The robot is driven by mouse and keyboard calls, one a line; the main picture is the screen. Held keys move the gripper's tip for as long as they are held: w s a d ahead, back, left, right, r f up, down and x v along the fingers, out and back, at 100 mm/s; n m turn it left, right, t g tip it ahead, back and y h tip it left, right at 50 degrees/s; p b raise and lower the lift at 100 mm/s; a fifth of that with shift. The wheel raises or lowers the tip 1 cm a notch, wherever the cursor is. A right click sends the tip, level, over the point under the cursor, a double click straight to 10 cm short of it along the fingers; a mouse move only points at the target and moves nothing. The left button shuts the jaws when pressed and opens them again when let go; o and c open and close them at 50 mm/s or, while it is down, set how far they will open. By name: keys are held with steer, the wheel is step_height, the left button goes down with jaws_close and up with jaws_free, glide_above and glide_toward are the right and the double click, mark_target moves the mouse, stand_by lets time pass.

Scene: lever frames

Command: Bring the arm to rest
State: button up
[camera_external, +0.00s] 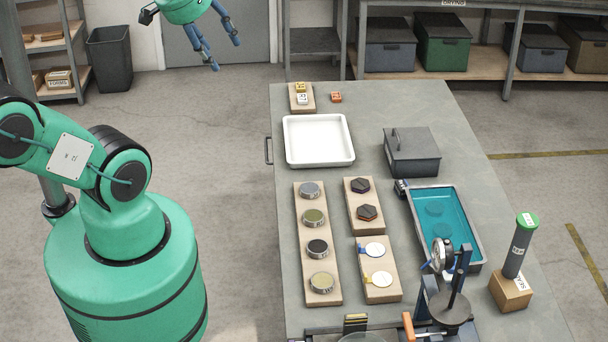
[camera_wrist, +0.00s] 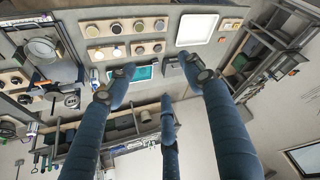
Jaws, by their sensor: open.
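My gripper (camera_external: 215,50) hangs at the top of the external view, beyond the far left end of the table and clear of it. Its blue fingers are spread apart with nothing between them. In the wrist view the fingers of my gripper (camera_wrist: 155,85) reach up the picture, apart and empty. The green arm runs from my base at the left, and its middle part is outside the external view. The grey worktable (camera_external: 250,0) is not touched by the gripper.
The worktable holds a white tray (camera_external: 318,160), a dark lidded box (camera_external: 412,155), a teal-filled basin (camera_external: 440,215) and wooden boards with discs (camera_external: 318,262). A green-capped tube (camera_external: 519,245) stands at the right edge. A black bin (camera_external: 109,60) and shelves stand behind. The floor left of the table is clear.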

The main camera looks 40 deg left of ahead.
step_height(320, 180, down, 16)
steer(key=b, duration=1.5)
steer(key=shift+f+b, duration=0.25)
steer(key=shift+b, duration=0.15)
